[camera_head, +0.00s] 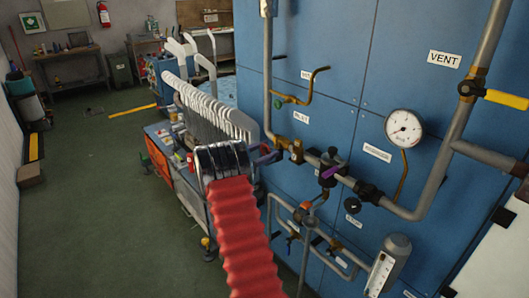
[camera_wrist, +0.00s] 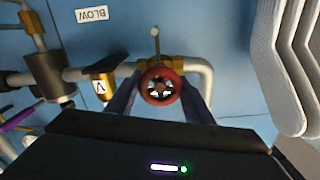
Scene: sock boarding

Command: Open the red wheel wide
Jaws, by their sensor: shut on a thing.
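The red wheel (camera_wrist: 160,88) is a small round handwheel with a spoked, pale centre, on a brass valve in a grey pipe. It faces the wrist camera. My gripper (camera_wrist: 158,92) has its two dark blue fingers on either side of the wheel, shut on its rim. In the head view my gripper (camera_head: 268,156) is at the pipework on the blue panel, at the end of my red bellows-covered arm. The wheel cannot be made out there behind the gripper. How far the wheel is turned cannot be told.
A brass fitting marked V (camera_wrist: 103,88) and a dark valve body (camera_wrist: 50,76) sit left of the wheel. Grey sock forms (camera_wrist: 284,65) stand close on the right. A pressure gauge (camera_head: 404,128) and a purple lever (camera_head: 332,170) are farther right on the panel.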

